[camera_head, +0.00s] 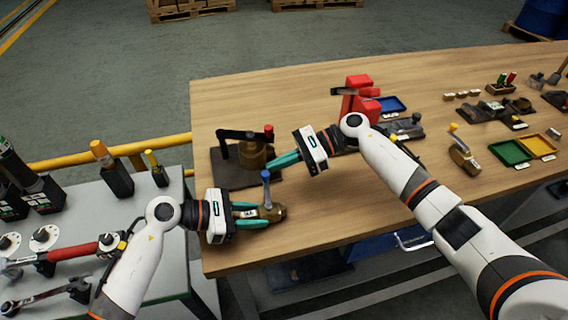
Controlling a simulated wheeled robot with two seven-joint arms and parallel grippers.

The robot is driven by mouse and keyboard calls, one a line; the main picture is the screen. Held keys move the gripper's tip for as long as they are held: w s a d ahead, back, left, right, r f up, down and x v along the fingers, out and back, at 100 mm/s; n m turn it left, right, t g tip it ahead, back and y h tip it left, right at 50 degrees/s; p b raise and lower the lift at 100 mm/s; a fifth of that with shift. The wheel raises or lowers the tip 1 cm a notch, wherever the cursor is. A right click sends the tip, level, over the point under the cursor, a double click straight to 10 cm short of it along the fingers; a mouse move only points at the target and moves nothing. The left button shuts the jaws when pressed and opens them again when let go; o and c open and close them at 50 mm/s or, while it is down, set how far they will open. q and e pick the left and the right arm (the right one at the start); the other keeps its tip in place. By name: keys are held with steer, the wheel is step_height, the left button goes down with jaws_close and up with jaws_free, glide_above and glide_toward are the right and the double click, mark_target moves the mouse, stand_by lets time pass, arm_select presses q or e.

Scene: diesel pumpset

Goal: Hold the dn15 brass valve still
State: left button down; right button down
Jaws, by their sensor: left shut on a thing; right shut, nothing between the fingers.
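My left gripper (252,213) is shut on a small brass valve (277,213) with an upright blue handle (266,180), near the left front of the wooden table. I take this as the dn15 brass valve; a white tag shows on it but is too small to read. The teal fingers lie on either side of it and hide part of its body. My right gripper (272,163) is shut and empty. Its fingertips are beside a brass body with a black lever (252,152) on a dark plate, behind the held valve.
A red vise-like fixture (358,97) and blue tray (391,104) stand behind my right arm. A yellow-handled brass valve (464,156) and green (510,153) and yellow trays lie right. A grey tool bench (150,218) is left. Bare wood (340,205) lies right of the held valve.

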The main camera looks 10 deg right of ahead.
steer(key=shift+a, duration=0.1)
stand_by(0.5)
steer(key=v, duration=1.2)
steer(key=shift+w, duration=0.1)
arm_select(q)
steer(key=c, duration=0.9)
jaws_free()
steer(key=shift+a, duration=0.1)
